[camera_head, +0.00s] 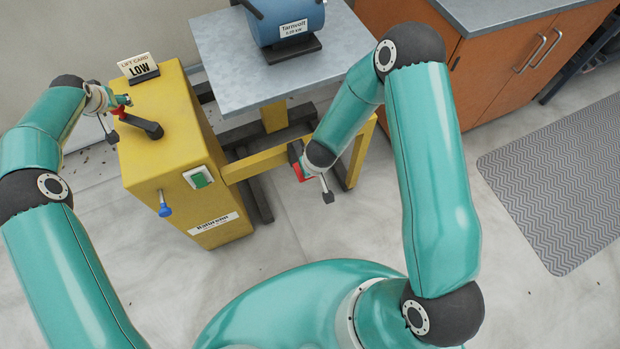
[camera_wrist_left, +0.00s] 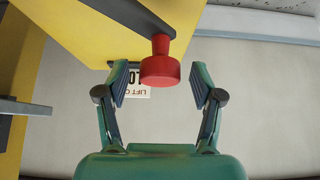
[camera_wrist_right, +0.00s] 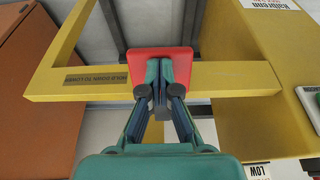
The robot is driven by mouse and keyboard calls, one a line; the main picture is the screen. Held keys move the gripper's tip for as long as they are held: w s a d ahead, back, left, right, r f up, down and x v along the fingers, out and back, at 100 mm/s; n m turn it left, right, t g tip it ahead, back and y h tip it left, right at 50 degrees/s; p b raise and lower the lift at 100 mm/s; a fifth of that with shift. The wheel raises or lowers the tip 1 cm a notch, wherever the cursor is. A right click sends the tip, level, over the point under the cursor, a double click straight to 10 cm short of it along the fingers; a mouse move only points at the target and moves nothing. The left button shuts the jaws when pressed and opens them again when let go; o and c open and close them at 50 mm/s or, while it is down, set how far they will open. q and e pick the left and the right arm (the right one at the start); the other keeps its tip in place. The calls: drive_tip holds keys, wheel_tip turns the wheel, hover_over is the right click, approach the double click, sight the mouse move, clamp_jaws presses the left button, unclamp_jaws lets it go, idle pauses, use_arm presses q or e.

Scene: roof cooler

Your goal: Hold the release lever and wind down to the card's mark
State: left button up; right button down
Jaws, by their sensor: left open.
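The yellow lift cabinet (camera_head: 165,165) has a black crank arm (camera_head: 143,126) on top, ending in a red knob (camera_wrist_left: 160,69). My left gripper (camera_wrist_left: 161,82) is open, with its fingers apart on either side of the knob. The lift card (camera_head: 138,66), reading LOW, stands on the cabinet's back edge. The red release lever pad (camera_wrist_right: 138,62) is beside a yellow bar marked "HOLD DOWN TO LOWER". My right gripper (camera_wrist_right: 160,72) has its fingers together over the pad; whether they press it I cannot tell. The grey lift platform (camera_head: 225,75) carries a blue Tarnvolt motor (camera_head: 285,20).
A green switch (camera_head: 200,180) and a blue-headed part (camera_head: 165,210) are on the cabinet's front. An orange cupboard (camera_head: 500,65) stands at the back right. A grey patterned mat (camera_head: 560,185) lies on the floor at right.

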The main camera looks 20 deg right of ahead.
use_arm(q)
drive_tip(key=c, duration=1.3)
drive_tip(key=shift+o, duration=0.2)
drive_tip(key=shift+w+d, duration=0.65)
drive_tip(key=shift+d, duration=0.2)
drive_tip(key=shift+w+d, duration=0.25)
drive_tip(key=shift+d, duration=0.2)
drive_tip(key=shift+w+d, duration=0.2)
drive_tip(key=shift+d, duration=0.4)
drive_tip(key=shift+w+d, duration=0.3)
drive_tip(key=shift+d, duration=0.6)
